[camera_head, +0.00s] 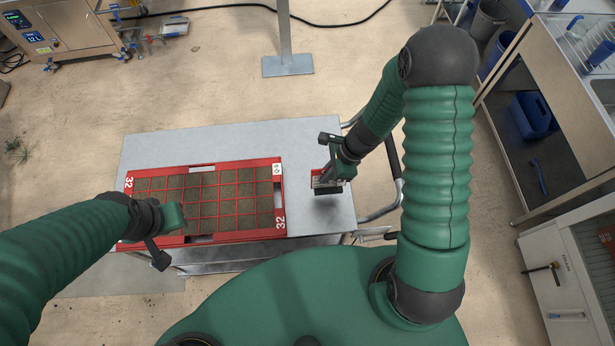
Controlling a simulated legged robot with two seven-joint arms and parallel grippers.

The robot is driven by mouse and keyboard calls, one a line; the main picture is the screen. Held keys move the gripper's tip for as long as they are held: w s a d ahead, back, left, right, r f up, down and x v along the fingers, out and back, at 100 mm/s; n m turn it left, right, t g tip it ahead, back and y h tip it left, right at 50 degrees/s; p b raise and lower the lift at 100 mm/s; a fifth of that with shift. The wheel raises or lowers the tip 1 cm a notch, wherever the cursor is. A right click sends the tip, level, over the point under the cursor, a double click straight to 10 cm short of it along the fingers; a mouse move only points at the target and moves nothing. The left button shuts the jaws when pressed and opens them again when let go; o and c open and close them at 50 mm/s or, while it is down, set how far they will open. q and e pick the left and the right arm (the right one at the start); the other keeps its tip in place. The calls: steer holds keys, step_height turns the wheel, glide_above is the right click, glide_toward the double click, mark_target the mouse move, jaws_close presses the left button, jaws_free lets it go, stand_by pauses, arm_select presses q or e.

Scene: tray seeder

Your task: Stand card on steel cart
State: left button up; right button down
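The steel cart (240,137) stands in the middle of the view, with a flat grey top. A small card (317,179), red with a pale marked face and a black lower edge, is at the right part of the cart top. My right gripper (326,168) is right at the card and partly covers it. I cannot tell whether its fingers close on the card or whether the card rests on the cart. My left gripper (166,240) is over the near left edge of the red tray, apart from the card; its finger gap is not clear.
A red seed tray (283,195) with several soil-filled cells, marked 32, covers the cart's left and middle. Bare cart top surrounds the card. The cart's handle (398,185) is at the right. A post with a base plate (288,66) stands behind. A bench (510,130) is at right.

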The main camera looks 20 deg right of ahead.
mark_target(324, 186)
steer(key=f, duration=0.6)
steer(key=shift+w+a, duration=0.15)
steer(key=shift+a, duration=0.05)
steer(key=shift+d+f, duration=0.1)
steer(key=shift+f, duration=0.2)
steer(key=shift+d, duration=0.25)
steer(key=c, duration=1.8)
jaws_free()
steer(key=shift+f, duration=0.1)
steer(key=shift+o, duration=0.9)
steer(key=shift+a, duration=0.3)
